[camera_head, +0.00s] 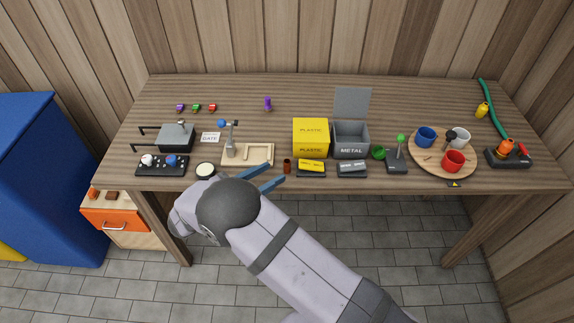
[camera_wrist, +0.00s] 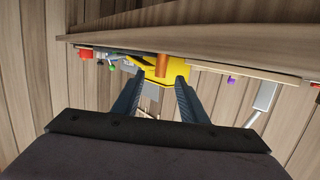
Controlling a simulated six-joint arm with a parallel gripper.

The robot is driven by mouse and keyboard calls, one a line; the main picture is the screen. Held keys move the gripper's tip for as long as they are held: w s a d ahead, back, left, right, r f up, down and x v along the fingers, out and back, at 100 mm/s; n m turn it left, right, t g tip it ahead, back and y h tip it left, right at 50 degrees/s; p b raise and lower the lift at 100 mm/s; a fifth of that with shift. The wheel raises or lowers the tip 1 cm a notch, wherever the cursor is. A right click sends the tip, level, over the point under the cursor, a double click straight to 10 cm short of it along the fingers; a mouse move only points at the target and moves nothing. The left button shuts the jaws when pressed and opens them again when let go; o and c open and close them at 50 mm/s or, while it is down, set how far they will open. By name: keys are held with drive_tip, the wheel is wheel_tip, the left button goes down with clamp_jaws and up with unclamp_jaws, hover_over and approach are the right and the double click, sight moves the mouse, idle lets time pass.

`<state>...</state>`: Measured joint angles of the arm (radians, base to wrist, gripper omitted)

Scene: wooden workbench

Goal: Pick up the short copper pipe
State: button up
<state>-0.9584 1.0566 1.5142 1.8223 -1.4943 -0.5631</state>
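The short copper pipe (camera_head: 287,166) is a small reddish-brown cylinder standing upright near the front edge of the bench. In the wrist view the copper pipe (camera_wrist: 162,65) shows in the gap between my fingertips, a little beyond them. My gripper (camera_head: 280,174) reaches in from the left, low over the bench's front edge, with its blue fingers pointing towards the pipe. In the wrist view my gripper (camera_wrist: 159,77) is open, its two fingers apart with nothing held. I cannot tell the exact distance left to the pipe.
A dark holder with a yellow block (camera_head: 311,168) stands close right of the pipe. The yellow plastic box (camera_head: 310,137) and grey metal box (camera_head: 351,140) are behind. A pale wooden tray (camera_head: 262,152) lies to the left.

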sight(285, 165)
drive_tip(key=p+x, duration=0.1)
drive_tip(key=x, duration=0.2)
drive_tip(key=shift+w+d+r, duration=0.1)
drive_tip(key=shift+w+r, duration=0.1)
drive_tip(key=shift+w+d+f, duration=0.25)
drive_tip(key=shift+w+d, duration=0.2)
drive_tip(key=shift+w, duration=0.05)
clamp_jaws()
